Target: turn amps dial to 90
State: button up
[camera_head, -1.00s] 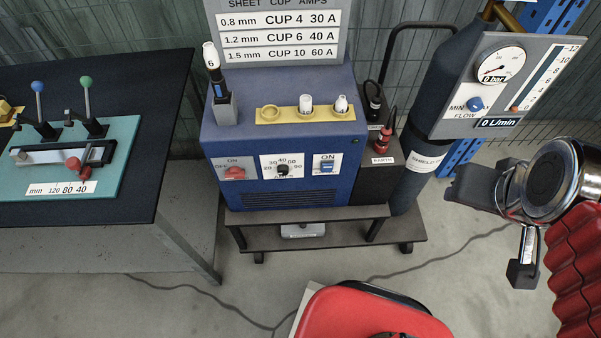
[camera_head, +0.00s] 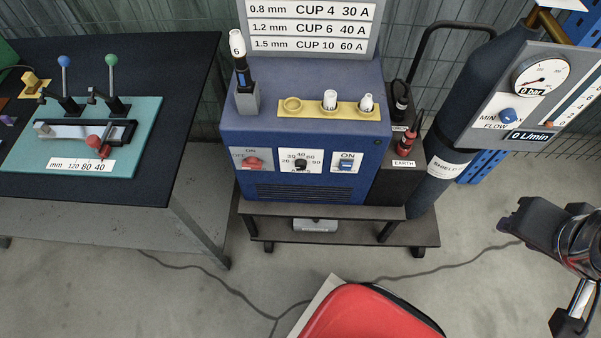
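The amps dial (camera_head: 301,165) is a small dark knob on a white plate on the front of the blue welding machine (camera_head: 230,125). Numbers including 30, 40, 60 and 90 are printed around it. Its pointer is too small to read. My gripper (camera_head: 515,224) is at the right edge, well right of the dial and apart from it. It is only partly in frame, and its finger opening cannot be made out. Nothing is seen held in it.
A red OFF/ON switch (camera_head: 253,162) and a blue ON switch (camera_head: 346,163) flank the dial. A gas cylinder (camera_head: 440,150) with gauge panel stands right of the machine. A workbench (camera_head: 190,110) is at left. A red seat-like object (camera_head: 370,315) is in front, with floor between.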

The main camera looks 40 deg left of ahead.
aim_at(300, 164)
jog(key=k, duration=1.45)
jog(key=u, duration=2.1)
jog(key=i, duration=1)
jog(key=u, duration=0.05)
